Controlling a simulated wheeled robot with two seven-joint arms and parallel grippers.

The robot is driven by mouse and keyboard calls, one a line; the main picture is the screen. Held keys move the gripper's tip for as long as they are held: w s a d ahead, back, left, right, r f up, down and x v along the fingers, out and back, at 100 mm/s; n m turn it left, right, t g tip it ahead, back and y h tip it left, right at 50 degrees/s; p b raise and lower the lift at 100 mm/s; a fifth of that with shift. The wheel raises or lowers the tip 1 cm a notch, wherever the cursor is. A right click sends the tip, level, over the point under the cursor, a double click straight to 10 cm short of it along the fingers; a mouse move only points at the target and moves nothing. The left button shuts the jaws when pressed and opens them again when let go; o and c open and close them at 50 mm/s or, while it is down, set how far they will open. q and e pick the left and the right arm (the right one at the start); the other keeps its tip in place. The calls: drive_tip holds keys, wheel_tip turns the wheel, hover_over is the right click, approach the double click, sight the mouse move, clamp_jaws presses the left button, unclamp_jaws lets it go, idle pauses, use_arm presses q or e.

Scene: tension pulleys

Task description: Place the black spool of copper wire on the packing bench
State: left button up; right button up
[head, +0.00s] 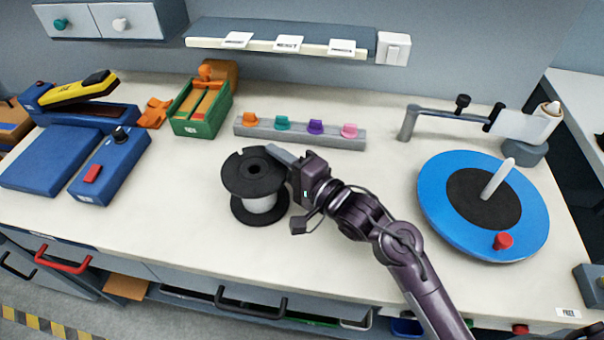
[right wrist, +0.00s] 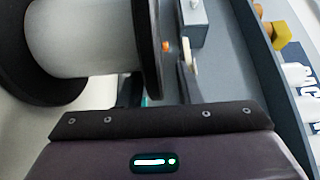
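A black spool (head: 252,170) with a pale white core is upright at the middle of the pale packing bench (head: 185,235). No copper-coloured wire shows on it. I cannot tell whether its lower flange rests on the bench top. My right gripper (head: 284,158) is at the right edge of the upper flange, with a grey finger over the rim. In the right wrist view the pale core (right wrist: 80,35) and a black flange (right wrist: 147,40) are close in front of the palm. The finger gap is hidden, so its grip is unclear. My left gripper is out of view.
A rack with coloured clips (head: 300,132) and a green box (head: 201,108) stand behind the spool. A blue turntable (head: 445,205) is at right, a blue device (head: 112,165) at left. Bench is clear left and in front of the spool. A shelf (head: 280,38) hangs above.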

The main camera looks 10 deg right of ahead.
drive_tip(key=v, duration=1)
drive_tip(key=shift+s+d+b, duration=0.25)
drive_tip(key=shift+b, duration=0.1)
drive_tip(key=shift+r, duration=0.1)
